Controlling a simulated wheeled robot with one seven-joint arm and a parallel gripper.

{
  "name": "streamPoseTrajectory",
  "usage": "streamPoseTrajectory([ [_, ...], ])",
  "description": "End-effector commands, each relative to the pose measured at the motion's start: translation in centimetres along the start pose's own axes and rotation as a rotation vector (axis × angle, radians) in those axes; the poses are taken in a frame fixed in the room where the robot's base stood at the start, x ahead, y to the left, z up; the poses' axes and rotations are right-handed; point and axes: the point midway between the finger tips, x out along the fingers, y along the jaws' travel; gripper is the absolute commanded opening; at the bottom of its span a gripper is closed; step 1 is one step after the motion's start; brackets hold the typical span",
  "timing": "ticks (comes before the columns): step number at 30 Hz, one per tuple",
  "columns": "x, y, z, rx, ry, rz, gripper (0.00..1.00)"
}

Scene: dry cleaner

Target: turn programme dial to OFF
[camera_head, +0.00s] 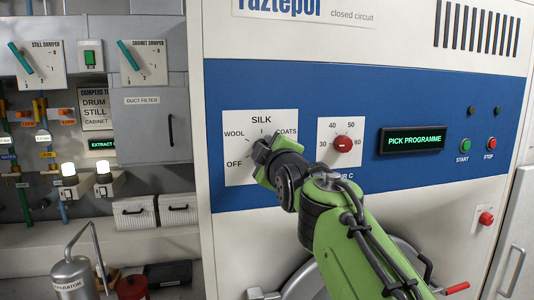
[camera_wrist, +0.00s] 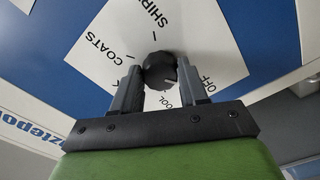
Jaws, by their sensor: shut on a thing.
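The programme dial is a dark round knob (camera_wrist: 160,68) on a white label plate (camera_head: 236,118) on the machine's blue band. In the head view the plate reads OFF at lower left, then WOOL, SILK and COATS clockwise. SHIRTS shows in the wrist view, where OFF is partly covered by a finger. My gripper (camera_wrist: 160,84) is shut on the knob, one finger on each side. In the head view my gripper (camera_head: 262,151) hides most of the knob. I cannot tell which mark the knob points to.
Right of the plate is a red temperature knob (camera_head: 343,145), close to my arm. A display (camera_head: 412,140) reads PICK PROGRAMME. Beyond it are a green START button (camera_head: 465,144) and a red STOP button (camera_head: 491,143). A grey duct filter cabinet (camera_head: 150,125) stands at left.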

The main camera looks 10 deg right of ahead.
Motion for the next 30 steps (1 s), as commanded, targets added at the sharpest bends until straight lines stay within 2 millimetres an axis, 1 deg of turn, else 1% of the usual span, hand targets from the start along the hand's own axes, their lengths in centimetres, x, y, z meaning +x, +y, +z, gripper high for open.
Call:
streamPoseTrajectory([
  [3, 0.0, -0.1, 0.0, -0.002, 0.0, -0.001, 0.13],
  [4, 0.0, -0.1, 0.0, -0.001, 0.0, -0.001, 0.48],
  [8, 0.0, 0.0, 0.0, -0.001, 0.0, -0.001, 0.68],
  [16, -0.1, 0.0, 0.0, 0.0, 0.0, 0.0, 0.68],
  [19, -1.0, 0.0, 0.0, 0.001, 0.001, 0.002, 0.68],
  [20, -1.5, -0.1, 0.0, 0.002, 0.001, 0.002, 0.68],
  [23, -4.0, -0.1, 0.1, 0.002, 0.003, 0.004, 0.68],
  [30, -10.9, -0.3, 0.1, 0.001, 0.002, 0.003, 0.68],
])
